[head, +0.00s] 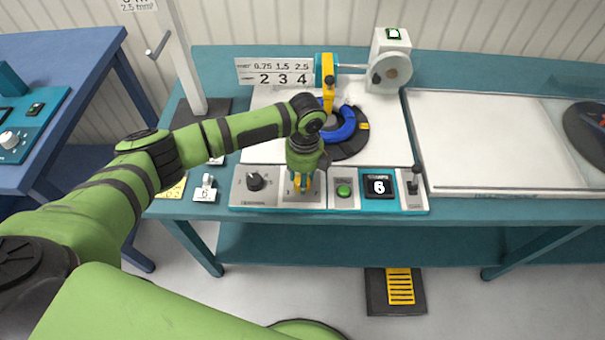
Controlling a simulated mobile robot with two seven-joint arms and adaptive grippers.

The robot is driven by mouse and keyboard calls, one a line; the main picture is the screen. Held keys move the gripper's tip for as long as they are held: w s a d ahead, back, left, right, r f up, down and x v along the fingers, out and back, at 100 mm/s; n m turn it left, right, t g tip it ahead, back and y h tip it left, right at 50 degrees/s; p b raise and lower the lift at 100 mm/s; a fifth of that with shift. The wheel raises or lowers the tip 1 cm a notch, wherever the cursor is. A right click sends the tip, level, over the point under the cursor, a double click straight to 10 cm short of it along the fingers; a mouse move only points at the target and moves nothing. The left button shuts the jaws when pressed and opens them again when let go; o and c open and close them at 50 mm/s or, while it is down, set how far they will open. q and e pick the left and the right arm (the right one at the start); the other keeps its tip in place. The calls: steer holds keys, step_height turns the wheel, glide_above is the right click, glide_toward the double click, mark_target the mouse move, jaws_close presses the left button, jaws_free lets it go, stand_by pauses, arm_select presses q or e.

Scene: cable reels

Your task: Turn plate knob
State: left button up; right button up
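The control panel (384,203) runs along the front edge of the teal bench. A black knob (254,181) sits on its left plate. My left gripper (303,184) points down over the plate (316,198) just right of that knob. Something yellow shows at its fingertips; whether it is part of the gripper or a knob there, I cannot tell. The gripper hides most of this plate, and its finger opening is too small to read. My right gripper is not in view.
A green button (343,190), a display reading 6 (380,187) and a lever (413,181) stand to the right. Behind the gripper is a blue cable coil (345,128) on a dark disc. A pedal (397,290) lies on the floor.

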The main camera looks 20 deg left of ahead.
arm_select(q)
steer(key=m, duration=0.5)
steer(key=shift+m+p, duration=0.3)
steer(key=shift+m, duration=0.1)
stand_by(0.4)
steer(key=o, duration=1.1)
steer(key=shift+o, duration=0.2)
step_height(320, 180, up, 12)
steer(key=shift+d, duration=0.2)
steer(key=shift+w, duration=0.1)
